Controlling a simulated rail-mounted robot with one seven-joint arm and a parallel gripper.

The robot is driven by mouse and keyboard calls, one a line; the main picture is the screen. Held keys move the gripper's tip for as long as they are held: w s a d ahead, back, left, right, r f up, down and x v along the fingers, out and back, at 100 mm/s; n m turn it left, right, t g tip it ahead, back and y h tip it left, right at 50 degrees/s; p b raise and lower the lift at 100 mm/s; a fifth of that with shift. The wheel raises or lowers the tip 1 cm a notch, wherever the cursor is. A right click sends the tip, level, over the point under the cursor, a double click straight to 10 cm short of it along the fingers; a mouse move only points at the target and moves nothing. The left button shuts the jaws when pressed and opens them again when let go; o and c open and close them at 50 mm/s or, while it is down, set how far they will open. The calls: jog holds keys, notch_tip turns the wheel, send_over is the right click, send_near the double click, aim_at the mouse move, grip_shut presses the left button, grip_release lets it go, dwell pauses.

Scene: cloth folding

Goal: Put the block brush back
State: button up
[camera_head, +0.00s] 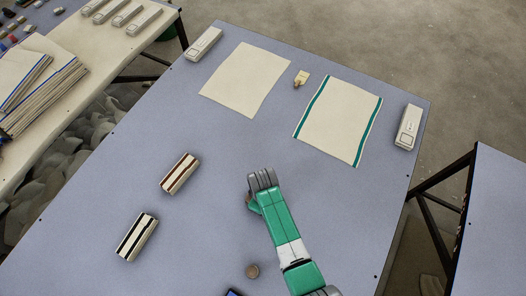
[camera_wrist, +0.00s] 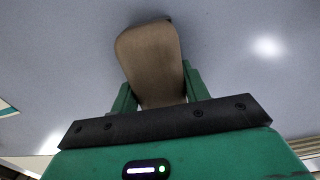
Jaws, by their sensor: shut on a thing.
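My gripper (camera_wrist: 158,92) is shut on a brown, rounded block, which looks like the block brush (camera_wrist: 149,52). The block sits between the two green fingers in the wrist view, and its far end sticks out beyond them. No bristles can be made out. In the head view my gripper (camera_head: 249,202) is over the middle of the blue-grey table (camera_head: 215,245), and mostly hidden under my wrist. Only a small brownish edge shows there. I cannot tell whether the block touches the table.
A plain cream cloth (camera_head: 246,80) and a green-striped cloth (camera_head: 338,118) lie flat. A small tan object (camera_head: 301,78) sits between them. Two striped bundles (camera_head: 180,173) (camera_head: 136,237) lie left. White cases (camera_head: 203,44) (camera_head: 408,127) stand near far corners. A round brown object (camera_head: 252,271) is near.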

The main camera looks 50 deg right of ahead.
jog(key=o, duration=1)
jog(key=shift+f, duration=0.1)
jog(key=shift+c, duration=0.2)
notch_tip(320, 180, up, 12)
jog(key=p, duration=0.3)
